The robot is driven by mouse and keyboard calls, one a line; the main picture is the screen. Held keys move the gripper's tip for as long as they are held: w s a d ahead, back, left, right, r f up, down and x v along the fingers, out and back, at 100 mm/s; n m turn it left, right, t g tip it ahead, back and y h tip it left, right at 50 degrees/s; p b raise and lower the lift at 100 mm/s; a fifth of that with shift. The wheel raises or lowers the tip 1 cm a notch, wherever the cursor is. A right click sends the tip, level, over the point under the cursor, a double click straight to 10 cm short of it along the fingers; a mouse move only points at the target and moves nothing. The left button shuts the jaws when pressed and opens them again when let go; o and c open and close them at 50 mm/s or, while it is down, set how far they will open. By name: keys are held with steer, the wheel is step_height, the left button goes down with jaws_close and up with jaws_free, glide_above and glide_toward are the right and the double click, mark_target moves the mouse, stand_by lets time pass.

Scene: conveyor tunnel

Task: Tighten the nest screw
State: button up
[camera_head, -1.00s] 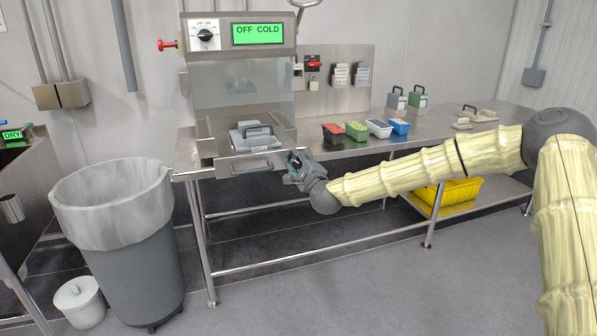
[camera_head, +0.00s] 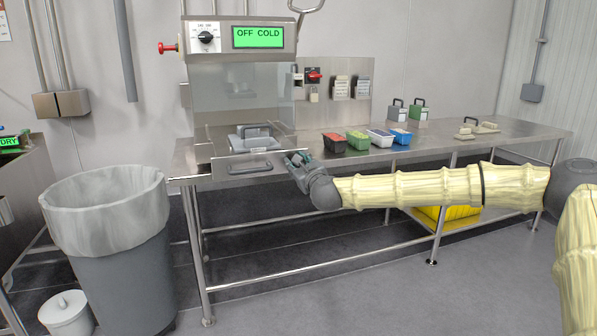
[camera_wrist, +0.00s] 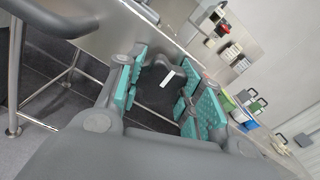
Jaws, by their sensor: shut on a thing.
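My gripper (camera_head: 298,160) is at the right front corner of the machine's pulled-out drawer (camera_head: 225,170), by the table edge. In the wrist view my gripper (camera_wrist: 166,92) has its teal pads on either side of a dark lobed knob (camera_wrist: 157,92) with a white mark, which looks like the nest screw. It is shut on this knob. The knob's shaft and its seat are hidden. A grey nest piece (camera_head: 250,143) with a dark handle sits in the drawer, behind and left of my gripper. In the head view my gripper hides the knob.
The machine's display (camera_head: 258,37) reads OFF COLD. Several coloured tubs (camera_head: 357,141) stand on the steel table (camera_head: 440,150) right of the machine. A lined bin (camera_head: 110,230) stands at left. The floor in front of the table is clear.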

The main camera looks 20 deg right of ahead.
steer(key=shift+f+m, duration=0.1)
steer(key=shift+m, duration=0.2)
stand_by(0.4)
steer(key=o, duration=1)
steer(key=shift+s, duration=0.1)
steer(key=s, duration=1.2)
steer(key=shift+d, duration=0.25)
steer(key=shift+w, duration=0.1)
